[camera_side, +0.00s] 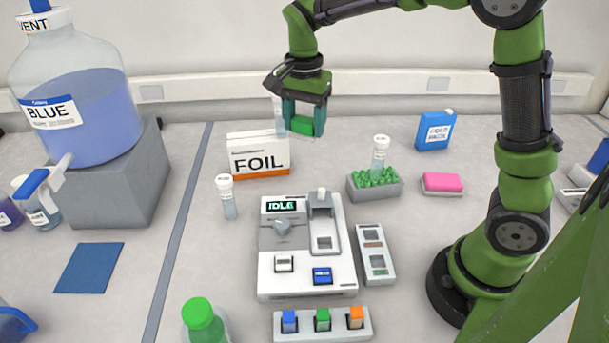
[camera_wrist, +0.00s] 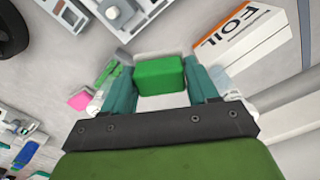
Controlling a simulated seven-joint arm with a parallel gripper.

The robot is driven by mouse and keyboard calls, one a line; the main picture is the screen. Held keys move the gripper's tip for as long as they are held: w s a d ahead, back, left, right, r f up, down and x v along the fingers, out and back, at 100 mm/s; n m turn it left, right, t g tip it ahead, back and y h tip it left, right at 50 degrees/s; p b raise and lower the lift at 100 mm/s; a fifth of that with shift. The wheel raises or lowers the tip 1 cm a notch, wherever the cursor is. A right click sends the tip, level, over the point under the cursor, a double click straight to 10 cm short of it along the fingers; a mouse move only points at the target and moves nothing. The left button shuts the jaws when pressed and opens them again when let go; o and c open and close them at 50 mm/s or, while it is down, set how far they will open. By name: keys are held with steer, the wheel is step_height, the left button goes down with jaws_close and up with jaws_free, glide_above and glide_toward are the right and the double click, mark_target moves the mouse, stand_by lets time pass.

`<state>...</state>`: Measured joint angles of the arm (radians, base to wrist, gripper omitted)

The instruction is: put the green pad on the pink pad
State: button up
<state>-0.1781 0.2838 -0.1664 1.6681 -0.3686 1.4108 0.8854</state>
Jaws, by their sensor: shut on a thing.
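My gripper (camera_side: 303,122) is raised above the back of the bench, near the foil box. It is shut on the green pad (camera_side: 302,128), a bright green block held between the teal fingers. The wrist view shows the green pad (camera_wrist: 160,76) gripped between both fingers. The pink pad (camera_side: 441,182) lies on the bench at the right, beside the grey rack. It also shows in the wrist view as a small pink patch (camera_wrist: 80,99) at the left, partly covered by a clear thing. My gripper is well to the left of the pink pad and higher.
A grey rack (camera_side: 376,190) with green contents and a capped vial (camera_side: 380,155) stands just left of the pink pad. A blue bottle (camera_side: 436,130) stands behind it. The foil box (camera_side: 258,155) is below my gripper to the left. The white device (camera_side: 305,262) sits mid-bench.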

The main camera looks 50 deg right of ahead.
steer(key=s+d+m, duration=0.3)
steer(key=s+d, duration=0.1)
steer(key=d, duration=0.6)
steer(key=m, duration=0.9)
glide_above(444, 179)
step_height(444, 179, down, 10)
steer(key=shift+r, duration=0.1)
steer(key=shift+d+f, duration=0.1)
steer(key=shift+f, duration=2.1)
steer(key=shift+f, duration=0.2)
steer(key=o, duration=1)
steer(key=shift+o, duration=0.2)
